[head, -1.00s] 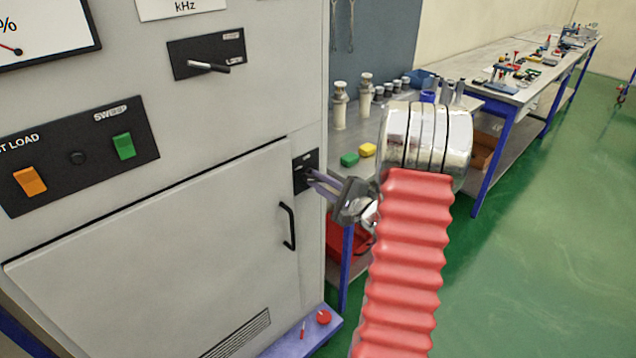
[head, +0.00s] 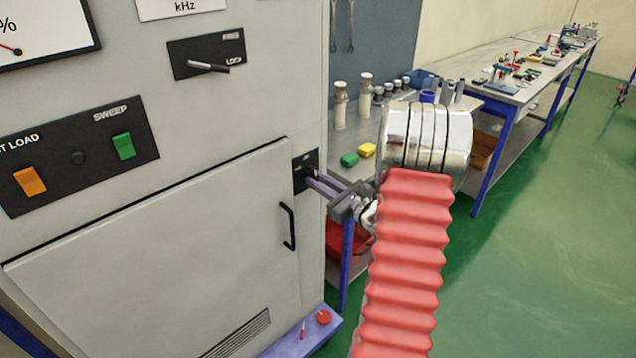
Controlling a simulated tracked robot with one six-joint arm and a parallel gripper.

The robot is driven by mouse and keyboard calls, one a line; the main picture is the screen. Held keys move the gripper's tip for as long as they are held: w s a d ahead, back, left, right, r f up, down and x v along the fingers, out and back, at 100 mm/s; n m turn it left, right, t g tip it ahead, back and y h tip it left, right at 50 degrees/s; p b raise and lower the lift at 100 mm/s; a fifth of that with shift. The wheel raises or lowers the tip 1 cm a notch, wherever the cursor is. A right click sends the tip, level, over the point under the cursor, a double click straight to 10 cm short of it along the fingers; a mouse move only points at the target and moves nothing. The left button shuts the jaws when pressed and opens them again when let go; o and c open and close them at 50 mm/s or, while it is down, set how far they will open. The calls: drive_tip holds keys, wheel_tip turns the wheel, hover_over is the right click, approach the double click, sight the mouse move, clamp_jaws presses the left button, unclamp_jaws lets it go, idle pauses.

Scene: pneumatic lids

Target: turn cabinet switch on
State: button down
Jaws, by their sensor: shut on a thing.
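The cabinet (head: 160,240) is a large pale grey box filling the left of the head view. A small black switch plate (head: 306,160) sits on its front near the right edge, above and right of the door handle. My gripper (head: 312,179) reaches this plate from the right, its fingers close together at the plate. It is shut on the small switch (head: 308,175), which the fingertips mostly hide. I cannot make out the switch's position.
A black door handle (head: 289,226) is just below and left of my gripper. An orange rocker (head: 30,182), a green rocker (head: 124,146) and a lever switch (head: 208,66) are on the cabinet front. A workbench (head: 375,150) with jars stands behind my arm. Green floor at right is clear.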

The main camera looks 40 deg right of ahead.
drive_tip(key=shift+s+f+m, duration=0.1)
drive_tip(key=shift+f+m, duration=0.2)
drive_tip(key=shift+m, duration=0.6)
drive_tip(key=c, duration=2.1)
unclamp_jaws()
drive_tip(key=o, duration=0.4)
drive_tip(key=shift+r, duration=0.15)
drive_tip(key=s, duration=1.3)
drive_tip(key=shift+s+d, duration=0.2)
drive_tip(key=shift+s, duration=0.15)
